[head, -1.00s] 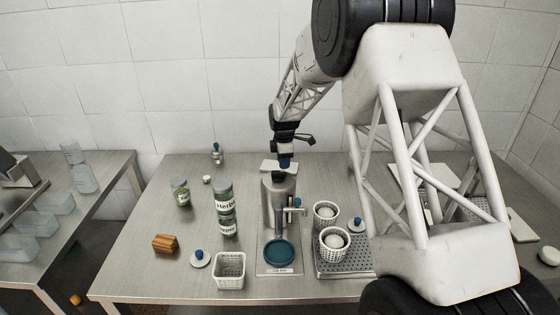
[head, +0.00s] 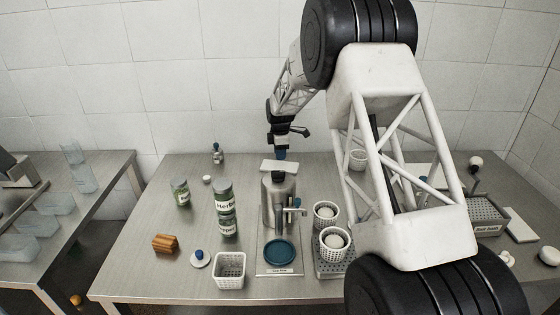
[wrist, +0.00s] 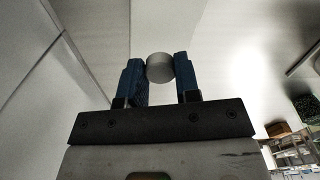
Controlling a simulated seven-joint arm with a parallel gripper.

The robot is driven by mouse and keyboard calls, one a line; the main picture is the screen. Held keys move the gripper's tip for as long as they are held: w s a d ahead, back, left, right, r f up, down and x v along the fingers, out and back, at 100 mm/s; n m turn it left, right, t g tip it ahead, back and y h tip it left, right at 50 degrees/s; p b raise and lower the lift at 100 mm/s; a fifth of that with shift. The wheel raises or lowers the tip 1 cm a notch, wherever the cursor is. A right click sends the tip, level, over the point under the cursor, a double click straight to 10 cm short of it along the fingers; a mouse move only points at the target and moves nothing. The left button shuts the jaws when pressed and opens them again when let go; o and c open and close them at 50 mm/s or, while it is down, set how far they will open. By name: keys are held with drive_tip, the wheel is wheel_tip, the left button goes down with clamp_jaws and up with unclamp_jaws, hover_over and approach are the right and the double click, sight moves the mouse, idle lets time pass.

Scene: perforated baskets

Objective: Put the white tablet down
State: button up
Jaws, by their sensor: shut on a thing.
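My gripper (head: 281,155) points down near the back of the table, with blue fingers. I cannot tell whether the tablet touches the dispenser. In the wrist view, the blue fingers (wrist: 159,75) are shut on a small pale round piece (wrist: 159,67); the flat plate is not clearly made out there.
Jars (head: 224,195) stand left of the dispenser, a blue dish (head: 280,251) in front. White perforated baskets (head: 230,270) stand at the front and right. A wooden block (head: 165,243) lies at left. The table's back left is mostly clear.

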sight(280, 166)
drive_tip(key=shift+f, duration=1.75)
drive_tip(key=shift+f, duration=0.15)
drive_tip(key=o, duration=0.9)
wheel_tip(280, 166, up, 12)
drive_tip(key=shift+r, duration=0.2)
